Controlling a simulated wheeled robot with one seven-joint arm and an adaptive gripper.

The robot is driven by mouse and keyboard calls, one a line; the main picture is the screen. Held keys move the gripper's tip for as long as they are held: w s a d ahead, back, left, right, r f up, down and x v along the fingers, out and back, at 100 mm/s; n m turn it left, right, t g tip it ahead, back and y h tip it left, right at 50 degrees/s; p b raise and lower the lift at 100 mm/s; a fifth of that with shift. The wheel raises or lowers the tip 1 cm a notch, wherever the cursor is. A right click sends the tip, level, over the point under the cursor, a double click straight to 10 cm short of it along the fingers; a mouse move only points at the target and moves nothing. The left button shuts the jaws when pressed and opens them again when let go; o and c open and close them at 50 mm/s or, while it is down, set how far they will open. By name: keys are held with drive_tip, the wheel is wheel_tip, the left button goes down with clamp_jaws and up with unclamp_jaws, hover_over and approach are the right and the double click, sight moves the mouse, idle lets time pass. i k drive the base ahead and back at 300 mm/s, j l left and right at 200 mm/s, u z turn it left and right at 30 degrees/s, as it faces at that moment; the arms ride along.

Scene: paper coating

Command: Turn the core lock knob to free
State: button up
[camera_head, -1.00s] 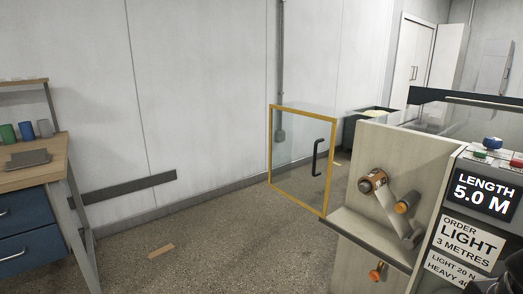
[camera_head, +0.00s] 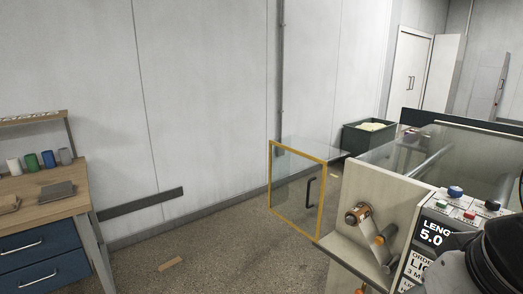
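The coating machine (camera_head: 362,190) stands at the right, with a pale side panel. On this panel is a copper-coloured round hub (camera_head: 357,214) with a pale crank arm and an orange-brown handle (camera_head: 378,240). An orange knob (camera_head: 361,291) shows lower down, cut by the bottom edge. I cannot tell which of these is the core lock knob, and no lock label is readable. A black part of my arm covers the bottom right corner, over part of the machine front. My gripper's fingers are not in view.
An open yellow-framed clear guard door (camera_head: 297,231) with a black handle juts left from the machine. Coloured buttons (camera_head: 455,192) top the front panel by a display (camera_head: 433,232). A green bin (camera_head: 369,137) stands behind.

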sight(455, 192)
drive_tip(key=z, duration=0.85)
drive_tip(key=i+l, duration=0.2)
drive_tip(key=i, duration=0.4)
drive_tip(key=i+l+z, duration=0.15)
drive_tip(key=i, duration=0.4)
